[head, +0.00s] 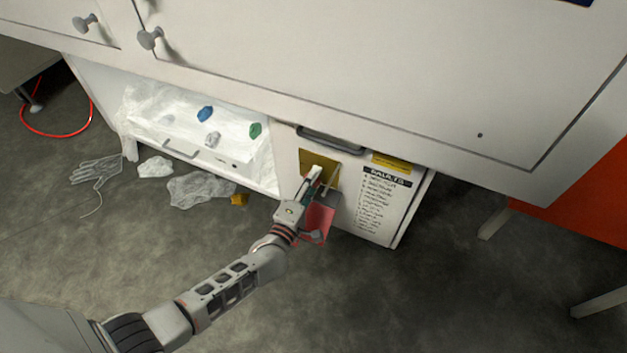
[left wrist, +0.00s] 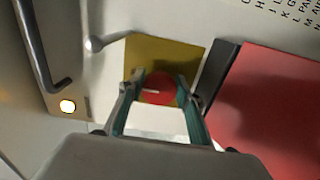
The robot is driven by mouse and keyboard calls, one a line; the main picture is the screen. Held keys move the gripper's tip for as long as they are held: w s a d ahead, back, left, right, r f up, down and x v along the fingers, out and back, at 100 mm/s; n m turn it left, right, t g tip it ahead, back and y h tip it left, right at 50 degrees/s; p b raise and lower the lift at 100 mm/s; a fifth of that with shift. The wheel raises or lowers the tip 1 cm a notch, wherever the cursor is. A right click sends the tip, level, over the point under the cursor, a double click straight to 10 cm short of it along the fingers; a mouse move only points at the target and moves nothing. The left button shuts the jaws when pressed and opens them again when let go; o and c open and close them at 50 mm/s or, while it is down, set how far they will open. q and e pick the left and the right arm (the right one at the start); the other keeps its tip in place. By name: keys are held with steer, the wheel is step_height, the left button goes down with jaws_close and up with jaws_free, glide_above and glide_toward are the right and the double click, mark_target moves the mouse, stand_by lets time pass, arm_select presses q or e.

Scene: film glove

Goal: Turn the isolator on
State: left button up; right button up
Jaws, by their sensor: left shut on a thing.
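The isolator is a round red knob (left wrist: 158,92) on a yellow plate (left wrist: 140,52). The yellow plate also shows in the head view (head: 308,158), on the front of the white cabinet below the large white unit. My left gripper (head: 318,176) reaches the plate from the front. In the left wrist view its two teal-lined fingers (left wrist: 158,104) stand on either side of the red knob and are shut on it. The fingers and palm hide part of the knob, so its exact setting cannot be told. My right gripper is not in view.
A red panel (left wrist: 270,100) hangs beside the plate. A dark bar handle (head: 330,140) and a FAULTS list (head: 375,205) are on the cabinet. A small lamp (left wrist: 68,106) glows. Clear film (head: 200,188), a glove (head: 95,170) and a yellow block (head: 239,199) lie on the floor.

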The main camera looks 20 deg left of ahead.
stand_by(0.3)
arm_select(q)
steer(key=o, duration=1.1)
steer(key=s, duration=1.2)
steer(key=shift+a, duration=0.25)
